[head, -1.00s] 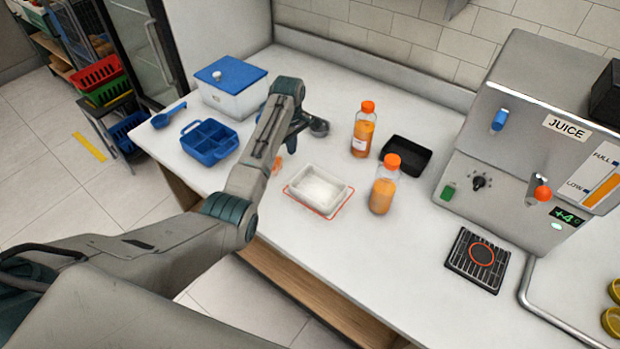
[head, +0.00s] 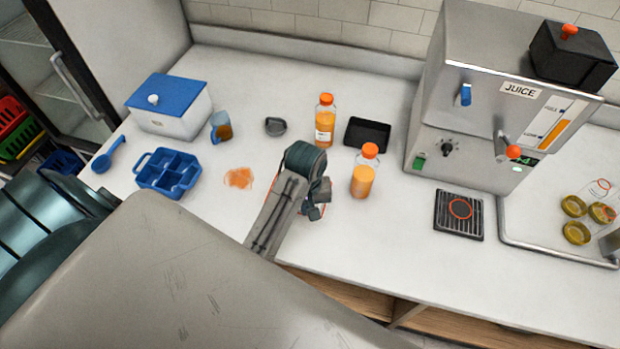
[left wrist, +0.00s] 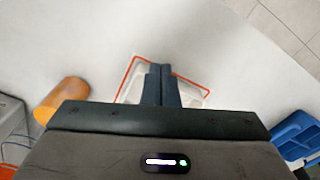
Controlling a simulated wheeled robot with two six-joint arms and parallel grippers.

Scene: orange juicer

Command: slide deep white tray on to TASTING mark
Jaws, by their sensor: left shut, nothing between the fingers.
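The deep white tray (left wrist: 135,92) shows in the left wrist view on both sides of my fingers, over the red outlined mark (left wrist: 128,78); no lettering is readable on it. My fingers and wrist hide much of the tray, so I cannot tell how exactly it fits the outline. My left gripper (left wrist: 161,70) is shut and empty, its fingers over the tray; I cannot tell whether they touch it. In the head view my left arm hides the tray, and only a bit of red line shows beside the gripper (head: 316,208). My right gripper is not in view.
Close right of the gripper stands a juice bottle (head: 362,176), with another bottle (head: 325,122) behind and a black tray (head: 367,134). An orange spill (head: 238,178), a blue compartment tray (head: 168,173) and a dark cup (head: 275,126) lie left. The juice machine (head: 470,100) stands right.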

